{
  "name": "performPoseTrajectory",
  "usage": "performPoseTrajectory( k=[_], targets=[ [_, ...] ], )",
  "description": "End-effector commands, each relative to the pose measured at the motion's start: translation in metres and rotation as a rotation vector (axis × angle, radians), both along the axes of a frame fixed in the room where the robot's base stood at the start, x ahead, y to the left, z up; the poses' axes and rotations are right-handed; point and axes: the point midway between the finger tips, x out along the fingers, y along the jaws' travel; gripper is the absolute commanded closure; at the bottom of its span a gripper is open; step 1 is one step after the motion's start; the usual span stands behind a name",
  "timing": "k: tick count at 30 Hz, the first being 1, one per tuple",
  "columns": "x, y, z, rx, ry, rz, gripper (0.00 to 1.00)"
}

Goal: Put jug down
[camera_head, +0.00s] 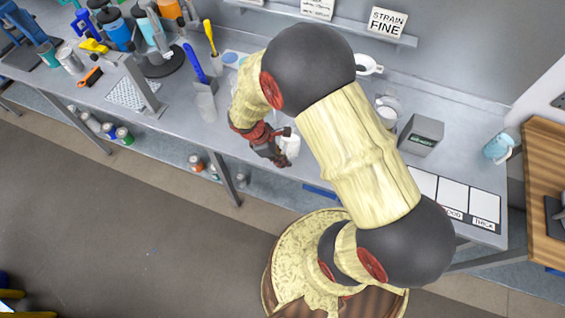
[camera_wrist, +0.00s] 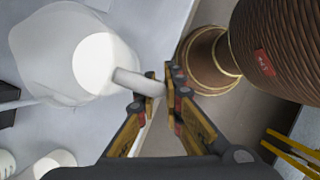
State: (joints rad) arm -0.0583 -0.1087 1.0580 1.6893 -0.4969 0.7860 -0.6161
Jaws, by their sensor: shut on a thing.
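A white jug (camera_wrist: 45,50) fills the upper left of the wrist view, its round opening facing the camera. Its handle (camera_wrist: 132,79) runs into my gripper (camera_wrist: 165,88), which is shut on it. In the head view my gripper (camera_head: 281,147) is at the front edge of the grey bench, and a small white part of the jug (camera_head: 292,147) shows beside it. My arm hides part of the bench there. I cannot tell whether the jug's base touches the bench top.
The grey bench (camera_head: 460,180) has a grey box (camera_head: 421,135), a whitish vessel (camera_head: 388,110) and a light blue jug (camera_head: 498,147) on the right. White label cards (camera_head: 453,195) lie at the front right. Bottles, a perforated plate (camera_head: 133,93) and tools crowd the left.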

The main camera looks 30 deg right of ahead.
Motion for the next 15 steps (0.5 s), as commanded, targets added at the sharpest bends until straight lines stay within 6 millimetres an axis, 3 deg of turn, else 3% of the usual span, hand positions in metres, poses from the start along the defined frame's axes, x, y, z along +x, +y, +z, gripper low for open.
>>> performPoseTrajectory(
  k=[7,15],
  targets=[
    [0.009,-0.004,-0.012,0.0,0.0,0.0,1.0],
    [0.009,-0.003,-0.04,0.0,-0.002,-0.001,1.0]
  ],
)
